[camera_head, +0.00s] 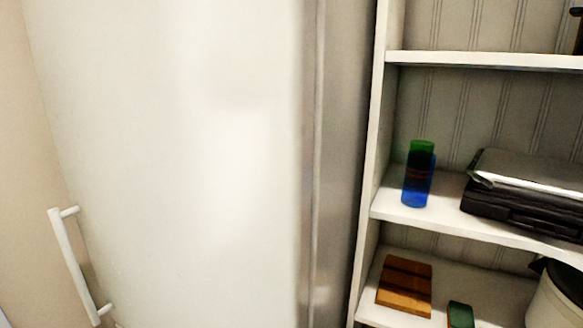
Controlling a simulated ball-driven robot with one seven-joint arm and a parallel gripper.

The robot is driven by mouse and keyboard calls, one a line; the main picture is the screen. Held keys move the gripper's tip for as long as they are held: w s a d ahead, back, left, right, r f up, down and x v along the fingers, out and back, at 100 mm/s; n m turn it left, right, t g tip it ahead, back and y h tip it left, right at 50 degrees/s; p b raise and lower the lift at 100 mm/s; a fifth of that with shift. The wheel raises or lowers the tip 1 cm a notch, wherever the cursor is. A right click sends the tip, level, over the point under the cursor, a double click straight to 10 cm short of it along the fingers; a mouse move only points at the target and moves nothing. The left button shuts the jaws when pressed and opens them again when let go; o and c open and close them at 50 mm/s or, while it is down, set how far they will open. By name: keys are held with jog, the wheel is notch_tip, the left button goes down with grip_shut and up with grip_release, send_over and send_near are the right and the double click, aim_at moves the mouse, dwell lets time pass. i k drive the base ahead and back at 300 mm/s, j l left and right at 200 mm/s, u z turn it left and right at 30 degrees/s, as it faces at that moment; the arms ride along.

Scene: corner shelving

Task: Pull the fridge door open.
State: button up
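The fridge door (190,150) is a large, smooth white panel that fills the left and middle of the view. Its white bar handle (74,268) stands near the door's left edge, low in the picture, held by a short mount at each end. A grey vertical strip (313,150) runs along the door's right edge, beside the grey fridge side. The door looks shut, though its bottom edge is out of view. My gripper is not in view, and nothing is seen touching the handle.
A white shelf unit (480,59) stands right of the fridge. It holds a blue and green bottle (418,175), a black case-like object (525,205), a brown wooden item (405,285), a small green item (460,315) and a pale container (556,300). A beige wall (22,150) borders the door on the left.

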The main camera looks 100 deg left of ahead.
aim_at(182, 132)
jog(key=u, duration=2.8)
